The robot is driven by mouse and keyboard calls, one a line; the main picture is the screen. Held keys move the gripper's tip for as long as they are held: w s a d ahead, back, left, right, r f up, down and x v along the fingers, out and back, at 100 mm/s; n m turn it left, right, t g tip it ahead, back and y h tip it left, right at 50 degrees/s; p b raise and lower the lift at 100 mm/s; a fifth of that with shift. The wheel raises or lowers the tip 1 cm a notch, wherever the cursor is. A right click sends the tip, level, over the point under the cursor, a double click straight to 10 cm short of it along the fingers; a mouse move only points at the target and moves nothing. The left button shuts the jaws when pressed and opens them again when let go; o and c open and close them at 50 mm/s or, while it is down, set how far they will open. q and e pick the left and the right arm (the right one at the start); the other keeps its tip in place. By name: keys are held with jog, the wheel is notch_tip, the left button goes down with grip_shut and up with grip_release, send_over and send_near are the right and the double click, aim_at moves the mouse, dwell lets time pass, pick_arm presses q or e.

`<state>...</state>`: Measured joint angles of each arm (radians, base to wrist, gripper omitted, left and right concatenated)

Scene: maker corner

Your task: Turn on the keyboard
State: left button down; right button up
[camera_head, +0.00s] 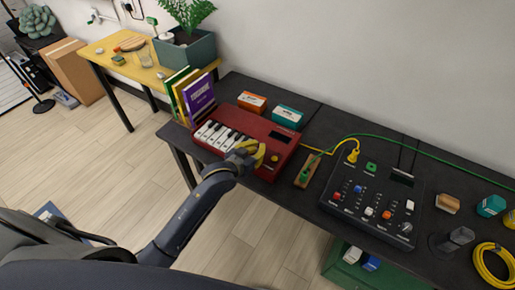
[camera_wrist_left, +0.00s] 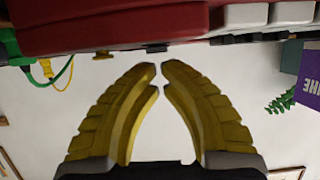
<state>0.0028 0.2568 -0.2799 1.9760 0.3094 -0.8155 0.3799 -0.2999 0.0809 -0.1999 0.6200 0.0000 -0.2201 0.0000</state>
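The keyboard (camera_head: 262,128) is a red box with white and black keys, lying on the dark table. A round yellow knob (camera_head: 274,158) is on its right part. My left gripper (camera_head: 257,152) is over the keyboard's front right part, between the keys and the knob. In the left wrist view the keyboard (camera_wrist_left: 120,25) runs along the top, and the yellow fingers (camera_wrist_left: 161,76) come together at their tips with nothing between them. I cannot tell whether they touch the keyboard. My right gripper is not in view.
Upright books (camera_head: 198,94) stand left of the keyboard. Orange (camera_head: 252,101) and teal (camera_head: 287,115) boxes lie behind it. A small wooden block (camera_head: 306,171) with a green cable is just right of it, then a black mixer (camera_head: 372,197) with knobs and cables.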

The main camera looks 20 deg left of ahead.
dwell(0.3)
pick_arm(q)
jog(key=shift+s+a+f, duration=0.1)
jog(key=shift+s+f, duration=0.35)
jog(key=shift+f, duration=0.25)
jog(key=shift+w+r, duration=0.15)
jog(key=shift+w, duration=0.15)
jog(key=shift+w+d+r, duration=0.2)
jog(key=shift+w, duration=0.3)
